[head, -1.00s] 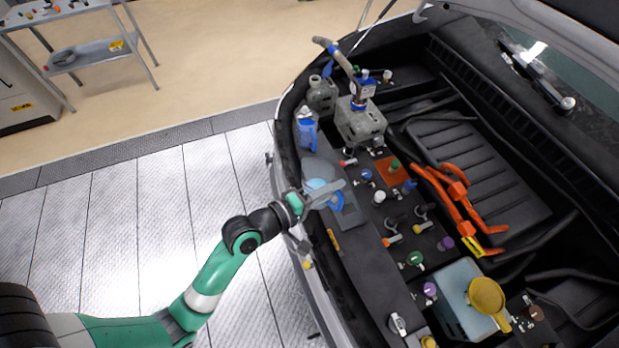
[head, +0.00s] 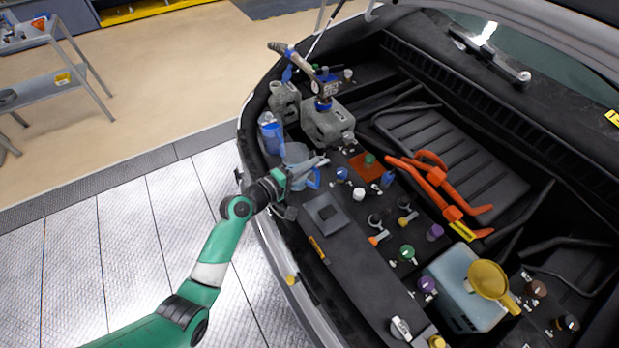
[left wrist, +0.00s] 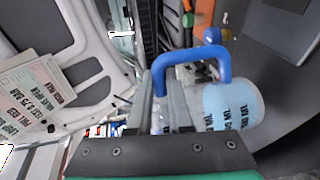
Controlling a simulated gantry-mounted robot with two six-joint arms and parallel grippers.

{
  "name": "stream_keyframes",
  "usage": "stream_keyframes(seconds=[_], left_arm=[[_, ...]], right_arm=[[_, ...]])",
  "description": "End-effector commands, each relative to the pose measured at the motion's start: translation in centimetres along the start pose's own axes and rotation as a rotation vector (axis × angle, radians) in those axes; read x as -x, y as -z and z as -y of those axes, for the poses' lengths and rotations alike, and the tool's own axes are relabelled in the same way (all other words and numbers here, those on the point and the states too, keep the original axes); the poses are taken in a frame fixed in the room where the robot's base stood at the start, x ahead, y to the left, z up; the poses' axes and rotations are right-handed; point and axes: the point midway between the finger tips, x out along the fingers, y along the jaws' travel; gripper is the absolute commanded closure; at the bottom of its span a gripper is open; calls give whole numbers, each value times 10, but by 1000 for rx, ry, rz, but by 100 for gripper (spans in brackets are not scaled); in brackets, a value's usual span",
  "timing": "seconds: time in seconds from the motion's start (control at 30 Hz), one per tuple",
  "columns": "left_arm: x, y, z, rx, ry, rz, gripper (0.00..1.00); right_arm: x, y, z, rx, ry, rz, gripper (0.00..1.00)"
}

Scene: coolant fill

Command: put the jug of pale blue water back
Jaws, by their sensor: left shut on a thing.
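The clear jug (head: 295,155) with a blue handle (head: 314,179) is over the front ledge of the engine bay, just below the blue bottle in the head view. My left gripper (head: 308,170) is shut on it, and its fingers partly hide it. In the left wrist view the blue handle (left wrist: 190,61) arches across the fingertips, and a pale blue part with dark print (left wrist: 232,106) shows at right. Whether the jug's base touches the ledge I cannot tell. My right gripper is not in view.
A blue bottle (head: 270,133) and grey metal cans (head: 328,124) stand just beyond the jug.

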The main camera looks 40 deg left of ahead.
Motion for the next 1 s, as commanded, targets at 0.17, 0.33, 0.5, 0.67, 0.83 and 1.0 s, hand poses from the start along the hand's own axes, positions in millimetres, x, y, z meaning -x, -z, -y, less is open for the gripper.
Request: stream_keyframes(seconds=[0.17,0.33,0.5,0.67,0.83,1.0], left_arm=[[-7,4,11,0,0,-1,100],[-11,3,36,0,-1,0,100],[-11,3,33,-1,-1,-1,100],[-11,3,37,-1,-1,-1,100],[-11,2,38,0,2,0,58],[-11,2,38,0,1,0,52]], right_arm=[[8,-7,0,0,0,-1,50],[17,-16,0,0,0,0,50],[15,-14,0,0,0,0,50],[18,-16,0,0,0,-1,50],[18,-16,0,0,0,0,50],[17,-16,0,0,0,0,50]])
